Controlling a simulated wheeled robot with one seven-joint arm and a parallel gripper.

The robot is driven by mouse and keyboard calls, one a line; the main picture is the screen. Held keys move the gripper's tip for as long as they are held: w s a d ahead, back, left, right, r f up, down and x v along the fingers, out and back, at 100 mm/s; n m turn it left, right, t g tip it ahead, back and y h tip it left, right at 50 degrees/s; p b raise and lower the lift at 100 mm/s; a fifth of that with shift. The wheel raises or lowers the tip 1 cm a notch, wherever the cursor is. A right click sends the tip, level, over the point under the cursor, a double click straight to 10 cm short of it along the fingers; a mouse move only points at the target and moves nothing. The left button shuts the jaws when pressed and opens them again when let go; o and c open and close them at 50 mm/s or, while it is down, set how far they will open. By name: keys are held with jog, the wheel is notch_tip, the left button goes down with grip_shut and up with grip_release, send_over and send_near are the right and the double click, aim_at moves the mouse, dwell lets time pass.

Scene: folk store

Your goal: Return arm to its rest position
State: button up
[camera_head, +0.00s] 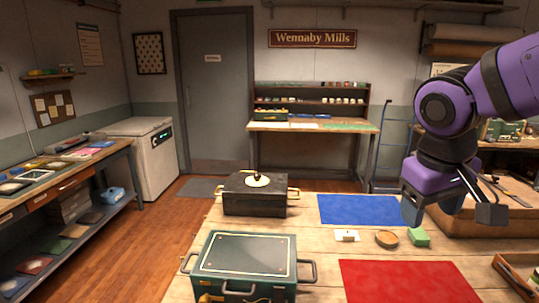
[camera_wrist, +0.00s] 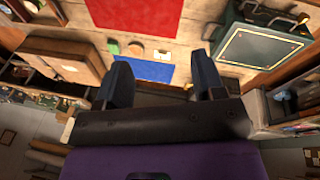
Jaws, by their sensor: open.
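My purple and black arm comes in from the right in the head view. My gripper (camera_head: 448,210) hangs at the right above the wooden table (camera_head: 325,258), its two fingers spread with nothing between them. In the wrist view my gripper (camera_wrist: 160,85) also shows open and empty, with the fingers wide apart. Below and beyond the fingers lie the blue mat (camera_wrist: 145,70) and the red mat (camera_wrist: 140,15). How high my gripper is above the table is hard to tell.
A green case (camera_head: 243,262) and a black box (camera_head: 255,197) stand on the table's left part. The blue mat (camera_head: 358,209), red mat (camera_head: 410,281), green block (camera_head: 418,237) and round wooden dish (camera_head: 387,239) lie near my gripper.

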jog(key=s+d+r+m+t+y, duration=0.1)
jog(key=s+d+r+m+t, duration=0.1)
jog(key=s, duration=0.6)
jog(key=shift+s+d+r+t+y, duration=0.2)
jog(key=shift+d+r+t+y, duration=0.35)
jog(key=shift+d, duration=0.8)
jog(key=shift+r, duration=0.2)
